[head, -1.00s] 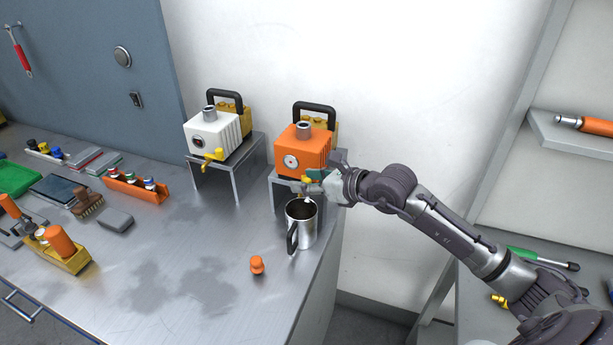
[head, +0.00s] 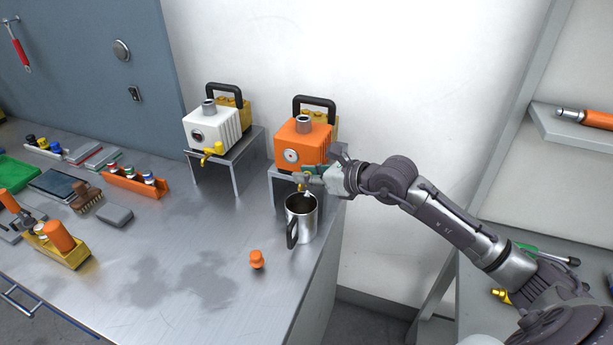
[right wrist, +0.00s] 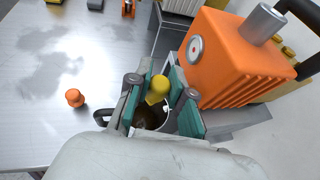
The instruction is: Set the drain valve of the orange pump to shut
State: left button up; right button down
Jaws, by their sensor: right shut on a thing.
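The orange pump (head: 303,143) stands on a metal stand at the back right of the bench, with a round dial on its front. It also shows in the right wrist view (right wrist: 235,60). Its yellow drain valve (right wrist: 157,88) sits between my right gripper's fingers in the right wrist view. My right gripper (head: 314,180) is at the pump's front, shut on the valve's yellow handle. It also shows in the right wrist view (right wrist: 160,100). A metal mug (head: 302,219) stands below the valve. The valve's exact angle is mostly hidden by the fingers. My left gripper is not seen.
A white pump (head: 212,134) with a yellow valve stands on its own stand to the left. An orange stopper (head: 257,260) is on the bench in front of the mug. An orange rack of small bottles (head: 135,184) lies further left. The bench front is mostly clear.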

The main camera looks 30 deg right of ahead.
jog(key=shift+w+d+n+g+y+b, duration=0.15)
jog(key=shift+d+n+g+y+b, duration=0.55)
jog(key=shift+n+g+y+b, duration=0.9)
jog(key=shift+w+d+n+g+y+b, duration=0.1)
jog(key=shift+d+n+g+y+b, duration=0.7)
jog(key=shift+n+g+b, duration=1.45)
jog(key=shift+w+d+n+g+y+b, duration=0.15)
jog(key=shift+d+n+g+y+b, duration=0.4)
jog(key=shift+n+g+y+b, duration=1.3)
jog(key=shift+n+h, duration=0.4)
jog(key=shift+h, duration=0.05)
jog(key=c, duration=1)
grip_release()
jog(key=shift+d, duration=0.1)
jog(key=shift+s+m+t, duration=0.1)
jog(key=shift+m+t, duration=0.2)
jog(key=shift+t, duration=0.1)
